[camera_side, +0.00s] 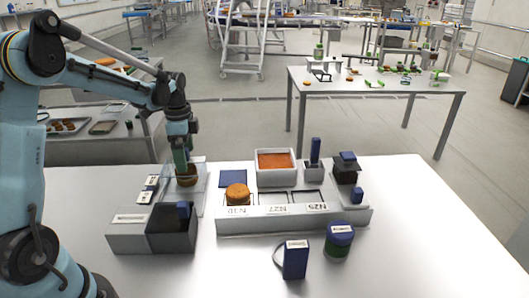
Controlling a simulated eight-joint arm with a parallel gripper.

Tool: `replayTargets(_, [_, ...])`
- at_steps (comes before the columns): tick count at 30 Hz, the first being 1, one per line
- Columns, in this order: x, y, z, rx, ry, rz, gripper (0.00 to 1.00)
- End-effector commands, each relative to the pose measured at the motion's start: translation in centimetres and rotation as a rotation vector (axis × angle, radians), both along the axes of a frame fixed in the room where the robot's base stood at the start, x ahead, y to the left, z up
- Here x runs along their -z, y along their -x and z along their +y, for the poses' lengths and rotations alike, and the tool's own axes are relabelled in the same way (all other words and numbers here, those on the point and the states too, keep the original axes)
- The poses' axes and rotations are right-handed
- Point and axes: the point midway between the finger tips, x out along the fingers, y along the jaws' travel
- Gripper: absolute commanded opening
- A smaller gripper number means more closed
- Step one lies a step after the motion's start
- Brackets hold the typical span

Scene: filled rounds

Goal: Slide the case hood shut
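My gripper (183,160) points down at the left of the white table, its green fingers at a brown round (187,178). I cannot tell whether the fingers grip the round or only stand over it. A clear, glassy panel or case (200,188) stands around this spot; its outline is faint. In front of it is a grey box (128,237) with a label on its left part and a dark, open-looking right part. A blue block (184,210) stands at the back of that dark part. I cannot tell for certain which piece is the case hood.
A grey rack (290,218) with marked slots holds another brown round (237,194). Behind it is a white tray (277,180) with orange-brown filling. A blue-lidded jar (339,240) and a blue tag-like box (295,259) stand in front. The table's right side is clear.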

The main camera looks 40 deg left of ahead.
Motion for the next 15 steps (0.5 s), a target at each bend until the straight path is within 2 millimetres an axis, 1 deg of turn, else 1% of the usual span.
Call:
replayTargets(1, [0.6, -0.1, 0.2, 0.0, -0.014, -0.013, 0.98])
replayTargets(4, [0.3, -0.1, 0.2, 0.0, -0.014, -0.013, 0.98])
replayTargets(15, [-3.2, -0.1, 0.1, 0.0, -0.008, -0.011, 0.98])
